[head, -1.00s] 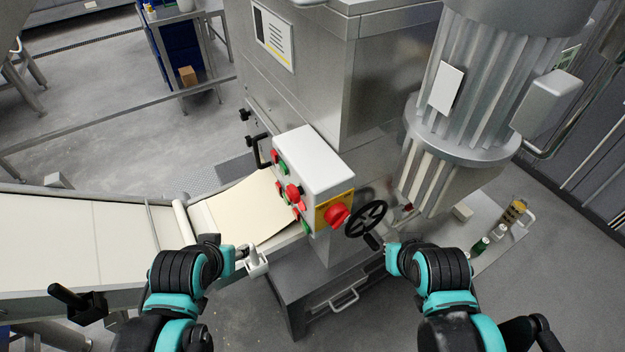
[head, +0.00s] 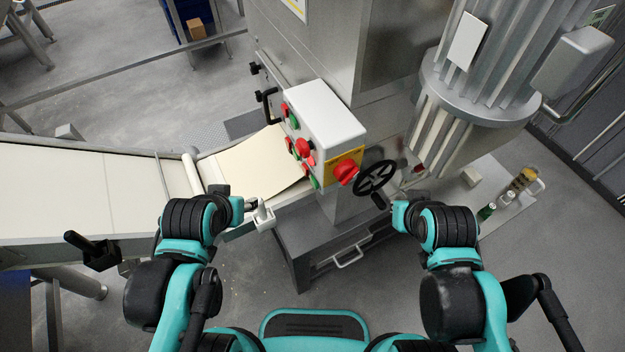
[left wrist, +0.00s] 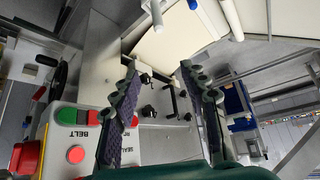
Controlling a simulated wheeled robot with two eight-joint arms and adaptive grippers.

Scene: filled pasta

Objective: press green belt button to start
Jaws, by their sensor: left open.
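The white control box (head: 325,115) stands at the belt's end, with green and red buttons on its left face. A large red knob (left wrist: 27,158) sits at the left. My left gripper (left wrist: 161,72) is open and empty, its left finger in front of the panel's right part. In the head view, my left gripper (head: 248,206) is below and left of the box. My right gripper (head: 388,205) is near the black handwheel; its jaws are unclear.
The cream conveyor belt (head: 80,190) runs in from the left, with a pasta sheet (head: 262,165) at its end. The black handwheel (head: 375,178) sticks out right of the box. The steel machine (head: 310,50) rises behind.

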